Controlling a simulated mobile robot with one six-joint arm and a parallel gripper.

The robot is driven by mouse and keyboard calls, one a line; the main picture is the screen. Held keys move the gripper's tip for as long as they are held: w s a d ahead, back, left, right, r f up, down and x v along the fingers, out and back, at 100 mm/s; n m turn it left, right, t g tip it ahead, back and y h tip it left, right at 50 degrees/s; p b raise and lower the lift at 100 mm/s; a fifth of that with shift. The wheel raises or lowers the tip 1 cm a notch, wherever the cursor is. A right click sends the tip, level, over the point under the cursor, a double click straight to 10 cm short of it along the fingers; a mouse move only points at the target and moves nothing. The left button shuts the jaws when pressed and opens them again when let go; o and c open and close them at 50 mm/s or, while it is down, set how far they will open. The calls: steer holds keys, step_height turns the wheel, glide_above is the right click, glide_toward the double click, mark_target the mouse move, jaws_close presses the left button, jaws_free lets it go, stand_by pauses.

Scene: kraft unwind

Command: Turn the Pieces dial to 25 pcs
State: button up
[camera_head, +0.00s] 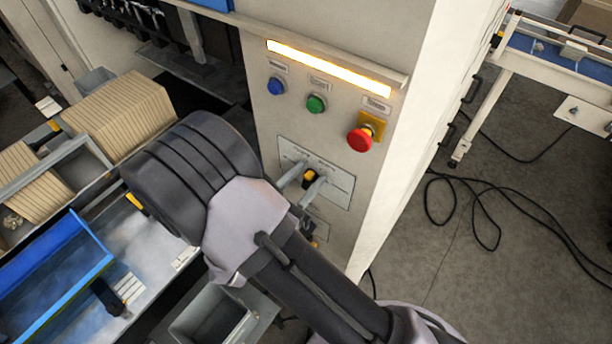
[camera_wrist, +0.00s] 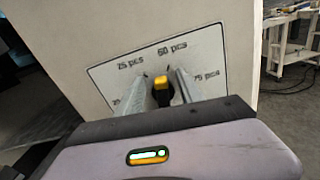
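The Pieces dial (camera_wrist: 162,92), a black knob with a yellow top, sits on a pale label plate (camera_wrist: 105,76). In the wrist view its yellow part points roughly up, near the 50 pcs label (camera_wrist: 172,49). The 25 pcs label (camera_wrist: 131,63) is to the upper left and 75 pcs (camera_wrist: 206,76) to the right. A lower-left label is mostly hidden by a finger. My gripper (camera_wrist: 163,92) has one finger on each side of the dial, fingers apart; contact is unclear. In the head view my gripper (camera_head: 303,182) reaches the dial (camera_head: 310,177) on the machine front.
Above the plate are a red emergency button (camera_head: 360,139), a green button (camera_head: 316,103), a blue button (camera_head: 276,86) and a lit strip (camera_head: 330,68). Another yellow-marked control below is partly hidden by my arm. Stacked brown sheets (camera_head: 120,112) lie left. Floor at right has cables (camera_head: 490,205).

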mark_target(305, 178)
steer(key=o, duration=0.5)
steer(key=shift+r, duration=0.1)
steer(key=shift+v, duration=3.05)
